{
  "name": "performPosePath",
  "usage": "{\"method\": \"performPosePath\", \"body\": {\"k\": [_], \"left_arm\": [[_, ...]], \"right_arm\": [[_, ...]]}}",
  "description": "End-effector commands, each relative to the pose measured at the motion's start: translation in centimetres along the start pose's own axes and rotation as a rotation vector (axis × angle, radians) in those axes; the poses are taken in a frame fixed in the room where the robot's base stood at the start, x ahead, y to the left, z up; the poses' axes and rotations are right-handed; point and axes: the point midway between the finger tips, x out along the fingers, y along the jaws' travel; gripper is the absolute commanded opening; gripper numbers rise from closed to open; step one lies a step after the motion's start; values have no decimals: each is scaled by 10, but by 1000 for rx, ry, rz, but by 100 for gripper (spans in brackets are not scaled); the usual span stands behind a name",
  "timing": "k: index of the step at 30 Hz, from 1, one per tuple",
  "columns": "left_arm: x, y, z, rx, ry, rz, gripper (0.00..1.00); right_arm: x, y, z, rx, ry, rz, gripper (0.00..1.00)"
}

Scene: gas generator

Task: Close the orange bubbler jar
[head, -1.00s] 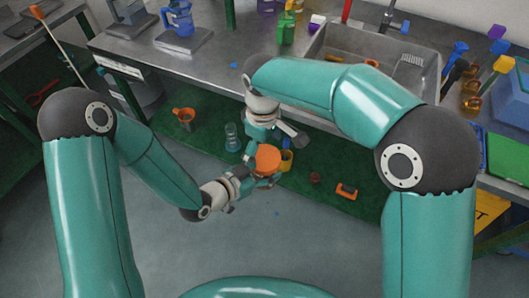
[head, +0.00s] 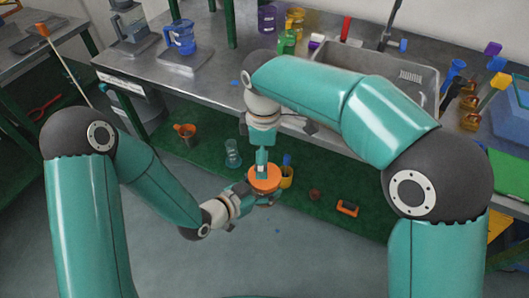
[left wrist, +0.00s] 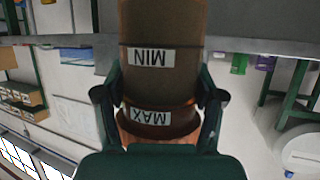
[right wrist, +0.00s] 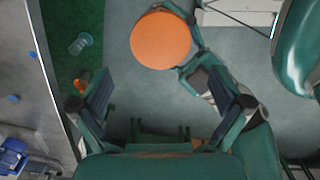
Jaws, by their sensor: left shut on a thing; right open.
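The jar's orange round top (head: 268,184) faces up in the head view. My left gripper (head: 243,196) is shut around the jar from the left and holds it above the floor. In the left wrist view, the brown see-through jar body (left wrist: 151,85), with MIN and MAX labels, sits between the left fingers (left wrist: 160,98). My right gripper (head: 262,166) is above the orange top, pointing down. In the right wrist view, its fingers (right wrist: 160,98) are open and empty, with the orange disc (right wrist: 160,40) beyond them, off-centre. I cannot tell how the top sits on the jar.
The metal bench with a sink (head: 370,75) is behind the arms. A yellow cup (head: 287,178), a clear glass (head: 233,155) and an orange funnel-like cup (head: 186,132) are below on the green shelf. An orange-black object (head: 347,208) lies to the right.

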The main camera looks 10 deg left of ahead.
Motion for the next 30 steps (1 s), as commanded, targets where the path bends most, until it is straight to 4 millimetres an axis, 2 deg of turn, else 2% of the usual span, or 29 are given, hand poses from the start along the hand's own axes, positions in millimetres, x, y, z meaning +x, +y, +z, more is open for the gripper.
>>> {"method": "performPosePath", "body": {"k": [4,16,20,30], "left_arm": [[0,0,-1,1,3,-1,0],[0,0,-1,1,3,-1,0],[0,0,-1,1,3,-1,0],[0,0,-1,1,3,-1,0]], "right_arm": [[-4,0,0,-56,0,0,100],[1,0,0,-56,-1,-1,100],[14,0,1,-54,-2,-2,100],[62,0,0,-55,-1,-1,100]]}}
